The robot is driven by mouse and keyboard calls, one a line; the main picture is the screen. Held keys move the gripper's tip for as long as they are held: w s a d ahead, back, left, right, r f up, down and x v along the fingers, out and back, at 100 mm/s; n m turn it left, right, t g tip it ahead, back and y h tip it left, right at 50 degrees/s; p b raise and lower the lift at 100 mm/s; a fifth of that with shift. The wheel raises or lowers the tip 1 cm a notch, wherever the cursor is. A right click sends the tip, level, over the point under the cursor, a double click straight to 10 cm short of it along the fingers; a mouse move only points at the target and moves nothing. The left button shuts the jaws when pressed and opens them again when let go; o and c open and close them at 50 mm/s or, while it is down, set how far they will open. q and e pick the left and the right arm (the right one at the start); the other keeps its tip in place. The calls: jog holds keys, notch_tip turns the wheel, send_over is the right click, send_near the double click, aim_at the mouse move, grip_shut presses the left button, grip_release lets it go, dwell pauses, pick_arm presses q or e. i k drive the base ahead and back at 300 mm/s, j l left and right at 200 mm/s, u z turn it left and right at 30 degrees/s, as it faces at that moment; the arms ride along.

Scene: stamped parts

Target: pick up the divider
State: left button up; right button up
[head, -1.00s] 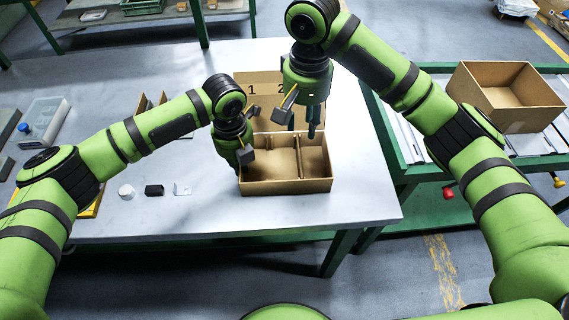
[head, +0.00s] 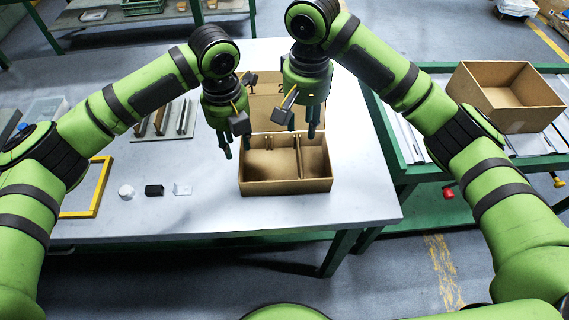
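A thin brown divider (head: 162,117) stands upright in a grey rack (head: 150,138) on the table, left of the open cardboard box (head: 285,187). Another upright slat stands beside it, and my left arm partly covers the rack. Inside the box a brown partition (head: 313,156) runs front to back in the right part. My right gripper (head: 302,127) hangs over the back of the box, fingers apart and empty.
A white round part (head: 126,192), a black block (head: 154,190) and a clear part (head: 183,189) lie left of the box. A yellow frame (head: 98,190) lies farther left. Another open box (head: 508,100) stands on the conveyor at right. The table's front strip is clear.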

aim_at(158, 122)
jog(key=k, duration=1)
